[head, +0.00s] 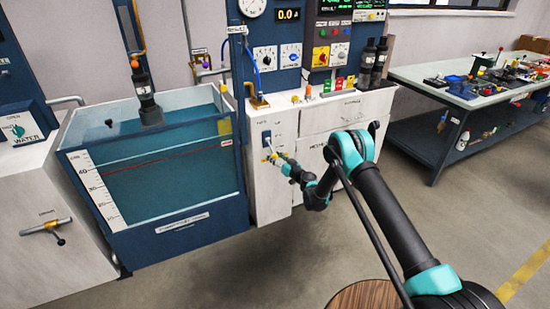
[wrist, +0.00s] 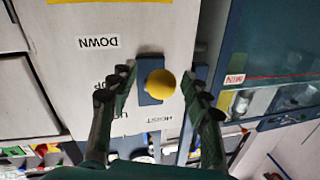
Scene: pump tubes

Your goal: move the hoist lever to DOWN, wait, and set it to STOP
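The hoist lever's yellow ball knob (wrist: 160,84) sits in front of a blue plate (wrist: 147,97) in the wrist view, which is upside down. The labels DOWN (wrist: 98,43), UP and HOIST are around it. My gripper (wrist: 158,74) is open, its dark fingers on either side of the knob with gaps on both sides. In the head view, my gripper (head: 270,157) is close to the white cabinet front, just below the blue hoist plate (head: 266,138). The knob is not clear there, and I cannot tell which setting the lever has.
A water tank (head: 160,165) with a red level line stands left of the white cabinet (head: 272,190). A dial panel (head: 275,50) is above. A workbench (head: 470,90) with several tools is at the right. Open floor lies in front.

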